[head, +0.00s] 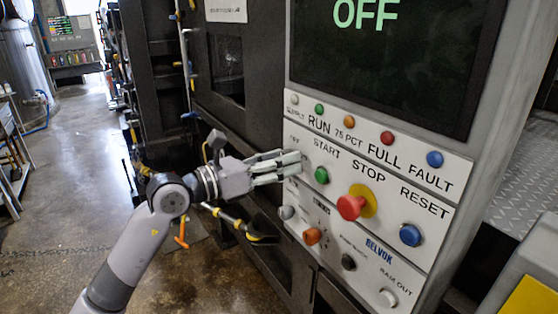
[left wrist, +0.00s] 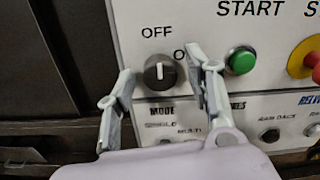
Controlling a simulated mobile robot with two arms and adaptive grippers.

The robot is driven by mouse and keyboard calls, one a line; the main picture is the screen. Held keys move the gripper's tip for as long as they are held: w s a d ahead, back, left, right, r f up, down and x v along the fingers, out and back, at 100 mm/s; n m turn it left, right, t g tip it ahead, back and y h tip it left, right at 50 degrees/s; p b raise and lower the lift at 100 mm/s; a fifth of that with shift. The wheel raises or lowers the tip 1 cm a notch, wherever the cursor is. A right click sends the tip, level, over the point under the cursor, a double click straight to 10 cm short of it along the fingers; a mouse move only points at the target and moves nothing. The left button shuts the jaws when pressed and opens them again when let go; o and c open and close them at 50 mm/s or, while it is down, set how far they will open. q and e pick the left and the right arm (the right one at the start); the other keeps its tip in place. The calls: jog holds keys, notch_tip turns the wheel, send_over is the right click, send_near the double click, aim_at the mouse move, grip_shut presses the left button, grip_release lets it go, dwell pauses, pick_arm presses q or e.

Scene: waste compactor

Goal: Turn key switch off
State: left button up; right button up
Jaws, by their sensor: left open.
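The key switch (left wrist: 160,72) is a round dark knob with a white mark standing nearly upright. It sits on the white control panel below the OFF label (left wrist: 156,32), with a partly hidden label beginning with O to its right. My left gripper (left wrist: 161,63) is open, one finger on each side of the knob; I cannot tell whether they touch it. In the head view my left gripper (head: 297,162) reaches the panel's left edge and hides the knob. The screen (head: 390,55) above reads OFF in green. My right gripper is not in view.
Right of the knob are the green START button (head: 321,175), red STOP button (head: 351,206) on a yellow ring, and blue RESET button (head: 410,235). An orange knob (head: 312,236) and other controls sit below. Open floor (head: 80,170) lies at left.

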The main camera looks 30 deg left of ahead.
pick_arm(q)
jog(key=v, duration=1.2)
dwell(0.4)
